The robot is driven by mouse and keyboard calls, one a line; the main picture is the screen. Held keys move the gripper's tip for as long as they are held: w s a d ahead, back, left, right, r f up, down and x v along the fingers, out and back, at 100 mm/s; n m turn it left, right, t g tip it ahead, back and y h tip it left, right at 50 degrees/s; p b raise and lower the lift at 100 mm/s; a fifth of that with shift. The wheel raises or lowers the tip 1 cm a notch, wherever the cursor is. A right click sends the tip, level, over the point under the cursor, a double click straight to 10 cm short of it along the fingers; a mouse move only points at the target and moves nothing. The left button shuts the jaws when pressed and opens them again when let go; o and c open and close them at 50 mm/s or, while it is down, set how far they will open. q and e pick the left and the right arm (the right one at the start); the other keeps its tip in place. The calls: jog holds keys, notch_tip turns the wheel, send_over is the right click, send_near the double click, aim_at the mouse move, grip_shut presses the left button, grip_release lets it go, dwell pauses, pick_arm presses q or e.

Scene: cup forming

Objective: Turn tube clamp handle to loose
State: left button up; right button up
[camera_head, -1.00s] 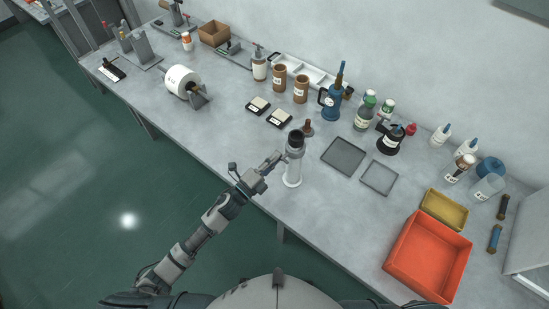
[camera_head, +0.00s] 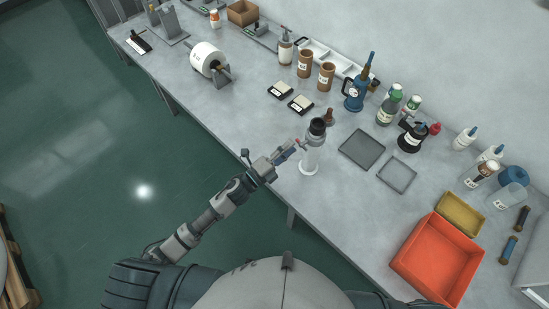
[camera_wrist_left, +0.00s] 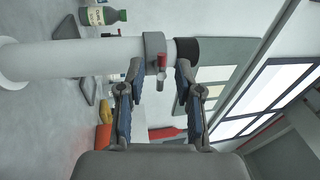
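A white upright tube (camera_head: 311,158) with a black top (camera_head: 317,127) stands near the table's front edge. In the left wrist view the tube (camera_wrist_left: 80,56) lies sideways, with a grey clamp collar (camera_wrist_left: 152,46) below the black end. A short clamp handle with a red part (camera_wrist_left: 162,60) sticks out of the collar toward me. My left gripper (camera_head: 291,149) is beside the tube, on its left. In the left wrist view its two fingers (camera_wrist_left: 159,78) are apart, with the handle between their tips. Contact with the handle cannot be told. My right gripper is out of view.
Two grey trays (camera_head: 362,149) lie right of the tube. An orange bin (camera_head: 437,262) and a yellow bin (camera_head: 460,214) are at the right. Bottles, a blue jug (camera_head: 354,95) and brown cups (camera_head: 326,76) stand behind.

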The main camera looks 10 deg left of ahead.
pick_arm(q)
jog(key=v, duration=0.9)
jog(key=shift+s+a, duration=0.3)
jog(key=shift+f, duration=0.1)
